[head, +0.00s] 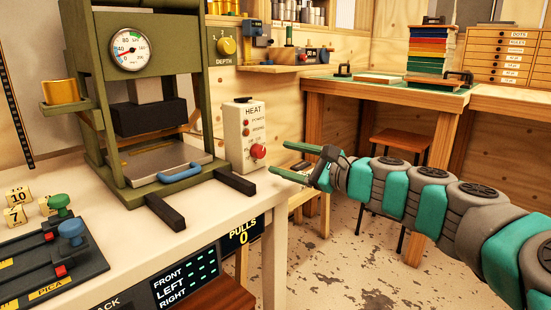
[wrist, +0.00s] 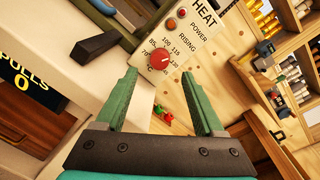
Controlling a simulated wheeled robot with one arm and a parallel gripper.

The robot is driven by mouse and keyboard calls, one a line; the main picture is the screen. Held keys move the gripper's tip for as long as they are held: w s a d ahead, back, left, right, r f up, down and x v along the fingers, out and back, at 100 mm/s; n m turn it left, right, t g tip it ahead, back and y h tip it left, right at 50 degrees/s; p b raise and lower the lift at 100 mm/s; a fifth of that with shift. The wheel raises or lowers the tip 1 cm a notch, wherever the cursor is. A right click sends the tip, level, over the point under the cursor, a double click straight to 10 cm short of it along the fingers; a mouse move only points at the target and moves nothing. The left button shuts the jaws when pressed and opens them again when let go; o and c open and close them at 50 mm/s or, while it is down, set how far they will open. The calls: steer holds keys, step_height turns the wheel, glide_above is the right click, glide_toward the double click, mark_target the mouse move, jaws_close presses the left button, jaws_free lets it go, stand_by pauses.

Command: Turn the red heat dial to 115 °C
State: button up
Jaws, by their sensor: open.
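The red heat dial (head: 258,151) sits low on the white HEAT box (head: 240,128), at the right of the green press. In the wrist view the dial (wrist: 160,59) is a round red knob ringed by printed numbers, 115 among them. I cannot make out clearly where its pointer stands. My gripper (head: 279,158) is open and empty, to the right of the dial in the head view. In the wrist view its two green fingers (wrist: 159,75) are spread, and the dial appears between and just beyond their tips, apart from them.
The green press (head: 160,190) stands on the white bench (head: 130,240), its dark feet jutting near the box. Open floor (head: 340,245) lies below my arm. A wooden stool (head: 390,142) stands behind.

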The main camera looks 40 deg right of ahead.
steer(key=shift+s+d, duration=0.15)
steer(key=shift+s, duration=0.8)
